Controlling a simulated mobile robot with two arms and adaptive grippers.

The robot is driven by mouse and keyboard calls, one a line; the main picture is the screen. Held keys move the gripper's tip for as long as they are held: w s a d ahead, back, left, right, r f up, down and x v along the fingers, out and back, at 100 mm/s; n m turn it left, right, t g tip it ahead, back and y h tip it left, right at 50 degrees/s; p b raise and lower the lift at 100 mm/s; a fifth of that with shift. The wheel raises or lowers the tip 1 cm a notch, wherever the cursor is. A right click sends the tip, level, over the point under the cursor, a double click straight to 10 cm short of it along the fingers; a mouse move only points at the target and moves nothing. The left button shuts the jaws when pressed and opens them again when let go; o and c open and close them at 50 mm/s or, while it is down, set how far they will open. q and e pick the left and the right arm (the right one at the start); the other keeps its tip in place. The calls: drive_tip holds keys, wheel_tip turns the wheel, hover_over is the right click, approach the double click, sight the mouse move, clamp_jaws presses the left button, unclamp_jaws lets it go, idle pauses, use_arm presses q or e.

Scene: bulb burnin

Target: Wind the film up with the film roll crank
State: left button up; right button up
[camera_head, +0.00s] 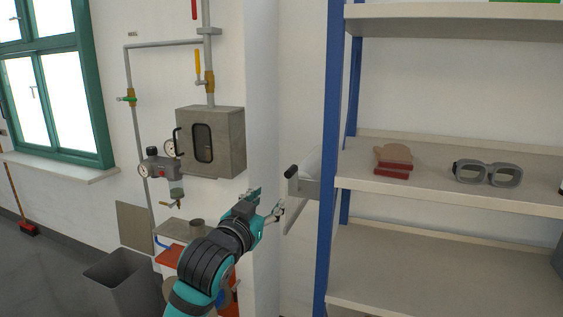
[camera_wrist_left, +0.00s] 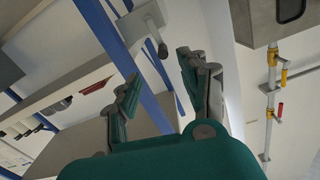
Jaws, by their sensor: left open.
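The film roll (camera_head: 310,164) is a pale roll on a grey bracket at the left side of the blue-posted shelf. Its crank (camera_head: 291,172) has a small dark knob and sticks out toward the left. My left gripper (camera_head: 267,203) is open and empty, below and left of the crank, apart from it. In the left wrist view the crank (camera_wrist_left: 162,49) shows ahead, between and beyond the open fingertips (camera_wrist_left: 158,68). Part of the roll is hidden behind the blue post. My right gripper is not in view.
The shelf (camera_head: 440,204) on the right holds a brown-and-red item (camera_head: 393,160) and grey goggles (camera_head: 487,173). A grey wall box (camera_head: 211,142) with pipes and gauges is on the left. A grey bin (camera_head: 122,282) stands below. Bare wall lies behind the gripper.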

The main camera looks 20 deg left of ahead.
sight(292, 171)
use_arm(q)
drive_tip(key=w+p, duration=0.1)
drive_tip(key=w, duration=0.4)
drive_tip(key=w+p, duration=0.2)
drive_tip(key=w, duration=0.4)
drive_tip(key=w+r+p, duration=0.1)
drive_tip(key=w+p, duration=0.1)
drive_tip(key=w, duration=0.4)
drive_tip(key=shift+d+r, duration=0.1)
drive_tip(key=shift+d, duration=0.15)
drive_tip(key=shift+s, duration=0.1)
clamp_jaws()
